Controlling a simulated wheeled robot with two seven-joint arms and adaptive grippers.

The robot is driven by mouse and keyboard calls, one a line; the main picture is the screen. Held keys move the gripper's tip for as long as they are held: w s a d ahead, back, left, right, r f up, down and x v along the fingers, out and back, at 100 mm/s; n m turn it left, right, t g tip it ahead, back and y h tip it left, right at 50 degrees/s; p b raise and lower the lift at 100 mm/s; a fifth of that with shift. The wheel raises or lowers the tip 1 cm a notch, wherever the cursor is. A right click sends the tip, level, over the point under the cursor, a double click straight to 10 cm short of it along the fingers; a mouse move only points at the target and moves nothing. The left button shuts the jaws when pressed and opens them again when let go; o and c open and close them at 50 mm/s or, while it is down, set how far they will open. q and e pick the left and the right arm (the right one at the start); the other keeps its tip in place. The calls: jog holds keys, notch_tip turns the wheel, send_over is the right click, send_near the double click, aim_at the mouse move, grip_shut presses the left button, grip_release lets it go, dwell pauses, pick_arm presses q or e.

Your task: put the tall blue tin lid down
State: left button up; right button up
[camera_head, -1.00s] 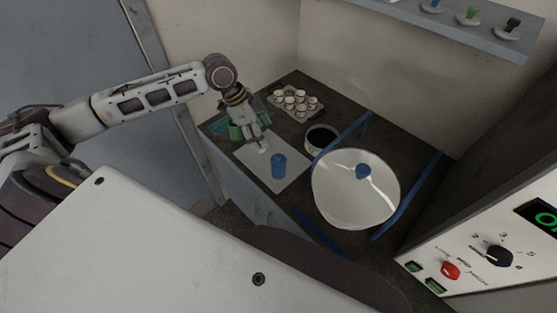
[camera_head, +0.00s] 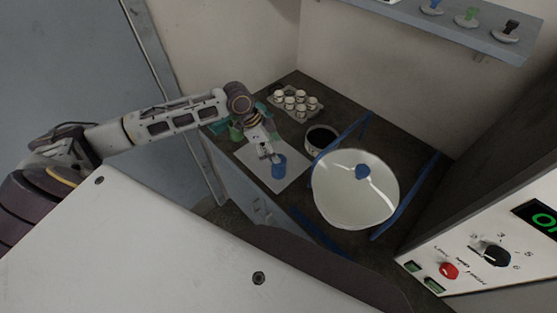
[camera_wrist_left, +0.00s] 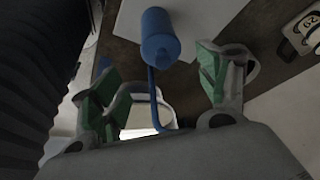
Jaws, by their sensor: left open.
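The tall blue tin (camera_head: 279,169) stands upright on a white sheet (camera_head: 288,184) on the dark bench. It also shows in the left wrist view (camera_wrist_left: 158,32), at the top, just beyond the fingers. I cannot make out a lid separate from the tin. My left gripper (camera_head: 270,157) is at the tin's upper left side in the head view, partly in front of it. In the wrist view the left gripper (camera_wrist_left: 155,78) has its green-padded fingers spread wide, with nothing held between them. My right gripper is not in view.
A green container (camera_head: 236,133) is left of the gripper.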

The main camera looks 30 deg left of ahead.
aim_at(279, 156)
pick_arm(q)
jog(key=shift+f, duration=0.2)
dwell(0.3)
jog(key=shift+p+x, duration=0.35)
jog(key=shift+x, duration=0.85)
jog(key=shift+w+x, duration=0.2)
jog(key=shift+x, duration=1.2)
jog(key=c, duration=0.9)
jog(key=shift+r, duration=0.15)
jog(key=shift+c, duration=0.2)
jog(key=shift+r+b, duration=0.35)
jog(key=shift+r, duration=4.55)
